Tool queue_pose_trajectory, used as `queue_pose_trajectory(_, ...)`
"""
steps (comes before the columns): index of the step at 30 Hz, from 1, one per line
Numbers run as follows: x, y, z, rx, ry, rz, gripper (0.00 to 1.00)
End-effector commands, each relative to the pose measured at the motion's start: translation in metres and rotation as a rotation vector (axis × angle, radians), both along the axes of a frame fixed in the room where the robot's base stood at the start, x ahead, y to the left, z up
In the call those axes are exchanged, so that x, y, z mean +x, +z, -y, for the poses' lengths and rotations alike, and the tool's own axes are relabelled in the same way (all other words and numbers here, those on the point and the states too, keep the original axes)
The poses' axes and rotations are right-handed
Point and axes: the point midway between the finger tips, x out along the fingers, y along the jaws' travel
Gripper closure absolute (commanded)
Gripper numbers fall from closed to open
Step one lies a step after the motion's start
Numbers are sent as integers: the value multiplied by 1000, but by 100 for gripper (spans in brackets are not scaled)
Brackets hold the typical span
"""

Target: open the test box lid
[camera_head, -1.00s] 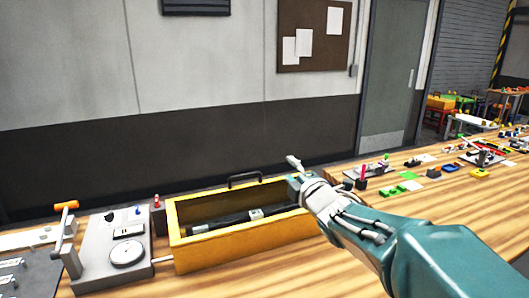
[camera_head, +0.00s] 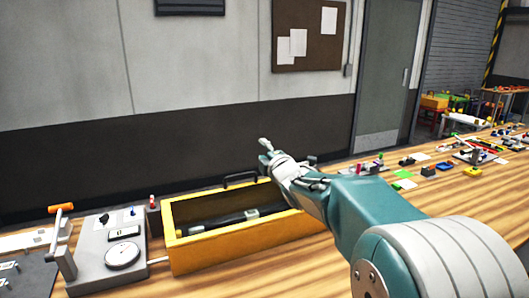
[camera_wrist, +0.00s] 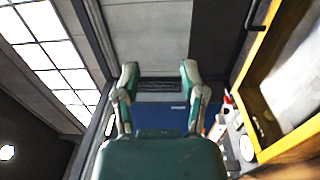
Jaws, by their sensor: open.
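The yellow test box (camera_head: 222,250) stands on the wooden bench, left of my arm in the head view. Its top looks open, and a dark cylindrical part (camera_head: 222,220) lies inside. A dark handle (camera_head: 240,177) shows at its back edge; I cannot clearly make out the lid behind it. My gripper (camera_head: 264,146) is above and behind the box's back right corner, apart from the handle. In the wrist view its two fingers (camera_wrist: 159,72) are spread with nothing between them. The box (camera_wrist: 258,88) also shows at the right of the wrist view.
A grey panel with a round dial (camera_head: 122,255) stands left of the box, and an orange-handled lever (camera_head: 61,208) is beside it. Small parts and cards (camera_head: 405,180) lie along the bench to the right. A dark wall is behind.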

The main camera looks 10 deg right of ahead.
Motion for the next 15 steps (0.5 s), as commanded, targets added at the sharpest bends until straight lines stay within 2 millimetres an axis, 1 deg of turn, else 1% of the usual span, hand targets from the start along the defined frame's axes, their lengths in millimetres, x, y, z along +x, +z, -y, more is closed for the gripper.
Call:
queue_pose_trajectory(3, 0, 0, 0, 0, 0, 0, 46)
queue_pose_trajectory(4, 0, 0, 0, 0, 0, 0, 50)
queue_pose_trajectory(5, 0, 0, 0, 0, 0, 0, 64)
queue_pose_trajectory(6, 0, 0, 0, 0, 0, 0, 82)
queue_pose_trajectory(7, 0, 0, 0, 0, 0, 0, 95)
queue_pose_trajectory(8, 0, 0, 0, 0, 0, 0, 100)
queue_pose_trajectory(14, 0, 0, 0, 0, 0, 0, 100)
queue_pose_trajectory(15, 0, 0, 0, 0, 0, 0, 89)
